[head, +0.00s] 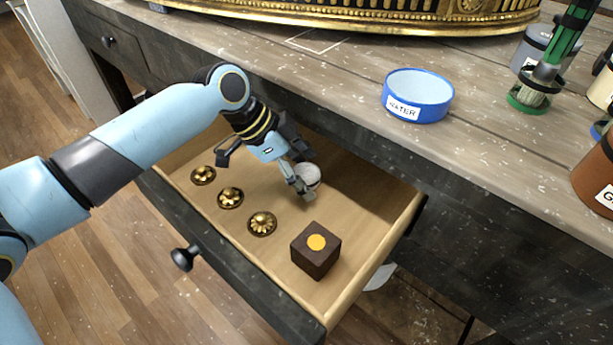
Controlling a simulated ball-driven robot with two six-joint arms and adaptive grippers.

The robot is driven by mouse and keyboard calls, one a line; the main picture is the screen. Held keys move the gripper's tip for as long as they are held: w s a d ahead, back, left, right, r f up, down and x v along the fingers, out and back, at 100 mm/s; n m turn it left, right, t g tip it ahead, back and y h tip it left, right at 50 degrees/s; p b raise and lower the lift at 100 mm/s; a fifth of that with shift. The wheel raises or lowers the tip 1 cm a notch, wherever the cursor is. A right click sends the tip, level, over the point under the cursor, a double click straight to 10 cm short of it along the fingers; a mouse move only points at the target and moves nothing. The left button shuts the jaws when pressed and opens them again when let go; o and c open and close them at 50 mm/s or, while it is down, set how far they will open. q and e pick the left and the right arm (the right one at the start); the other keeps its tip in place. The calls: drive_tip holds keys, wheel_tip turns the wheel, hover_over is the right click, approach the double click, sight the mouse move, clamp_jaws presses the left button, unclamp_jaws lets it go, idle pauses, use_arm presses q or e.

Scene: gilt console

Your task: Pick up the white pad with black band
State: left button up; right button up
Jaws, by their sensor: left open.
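The white pad (308,174) is in the open drawer, towards its back. It is round and pale, and a darker edge shows at its rim; the black band is not clear. My left gripper (298,178) reaches down into the drawer from the left. Its jaws are open, with one finger in front of the pad and partly hiding it. I cannot tell whether a finger touches the pad. My right gripper is not in view.
The drawer (348,305) also holds several gold rosettes (262,223) and a dark cube with a yellow dot (316,250). On the tabletop above stand a blue labelled bowl (418,96), a green-black tool (545,75) and a brown pot (597,172).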

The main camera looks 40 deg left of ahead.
use_arm(q)
drive_tip(key=c, duration=1.1)
drive_tip(key=shift+o, duration=0.2)
drive_tip(key=shift+a+r, duration=0.1)
drive_tip(key=shift+r, duration=0.4)
drive_tip(key=s+a, duration=0.1)
drive_tip(key=a, duration=0.1)
drive_tip(key=s+a, duration=0.4)
drive_tip(key=shift+s+a+r+p, duration=0.15)
drive_tip(key=shift+s+r+p, duration=0.05)
drive_tip(key=shift+r+p, duration=0.2)
wheel_tip(320, 180, up, 13)
drive_tip(key=p, duration=0.3)
drive_tip(key=shift+r, duration=0.15)
drive_tip(key=shift+w, duration=0.1)
drive_tip(key=shift+o, duration=1.3)
drive_tip(key=c, duration=0.3)
